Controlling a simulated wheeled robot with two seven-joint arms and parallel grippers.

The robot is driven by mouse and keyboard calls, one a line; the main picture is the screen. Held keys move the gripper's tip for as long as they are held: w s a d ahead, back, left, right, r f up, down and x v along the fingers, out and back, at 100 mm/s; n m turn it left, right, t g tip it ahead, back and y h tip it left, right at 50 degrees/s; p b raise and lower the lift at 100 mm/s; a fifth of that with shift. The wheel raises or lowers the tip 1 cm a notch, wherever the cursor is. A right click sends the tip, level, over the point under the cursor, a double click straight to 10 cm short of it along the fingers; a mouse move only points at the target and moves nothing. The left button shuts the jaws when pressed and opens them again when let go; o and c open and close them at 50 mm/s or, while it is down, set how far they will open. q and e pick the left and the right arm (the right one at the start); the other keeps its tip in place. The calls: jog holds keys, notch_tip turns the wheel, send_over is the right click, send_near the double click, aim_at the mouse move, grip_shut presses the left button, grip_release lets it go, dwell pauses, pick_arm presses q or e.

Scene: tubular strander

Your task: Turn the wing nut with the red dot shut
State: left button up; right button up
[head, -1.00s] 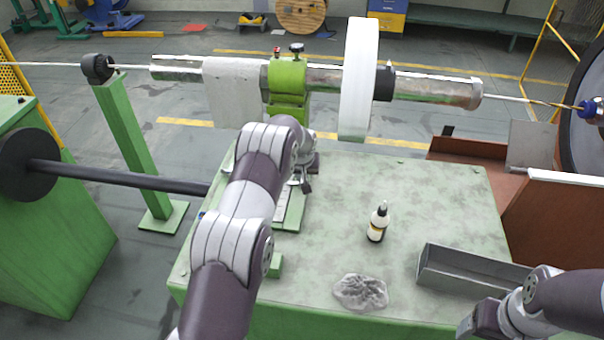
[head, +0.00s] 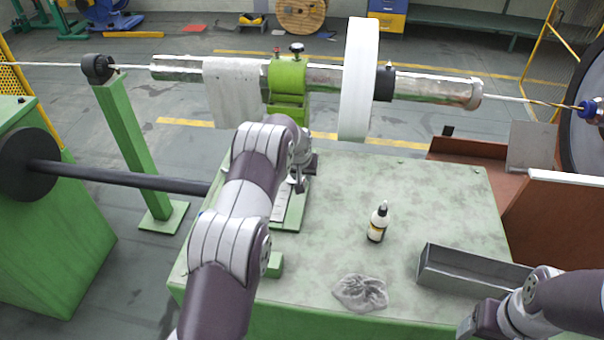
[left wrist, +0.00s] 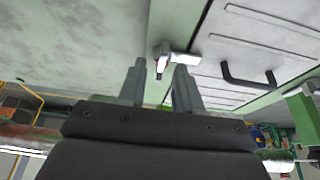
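A small metal wing nut (left wrist: 165,61) with a reddish spot on it shows in the left wrist view, just ahead of my left fingertips, by the edge of a pale ribbed plate. My left gripper (left wrist: 162,80) is open, with one finger on each side of the line to the nut. No contact with the nut can be made out. In the head view my left gripper (head: 302,180) is low over the left part of the green table, largely covered by my arm. The nut cannot be made out there.
On the green table (head: 440,200) stand a dropper bottle (head: 377,226), a crumpled cloth (head: 360,292) and a grey metal trough (head: 470,270). Behind are a green clamp (head: 288,80), a white disc (head: 358,80) and a horizontal tube (head: 430,90). The table's middle right is clear.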

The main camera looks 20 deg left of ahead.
pick_arm(q)
jog(key=shift+r, duration=0.1)
jog(key=shift+s+r+b, duration=0.15)
jog(key=shift+r+b, duration=0.15)
jog(key=shift+r, duration=0.05)
jog(key=b+v, duration=0.3)
jog(key=v, duration=0.8)
jog(key=shift+s+r, duration=0.3)
jog(key=shift+r, duration=0.05)
jog(key=shift+d, duration=0.1)
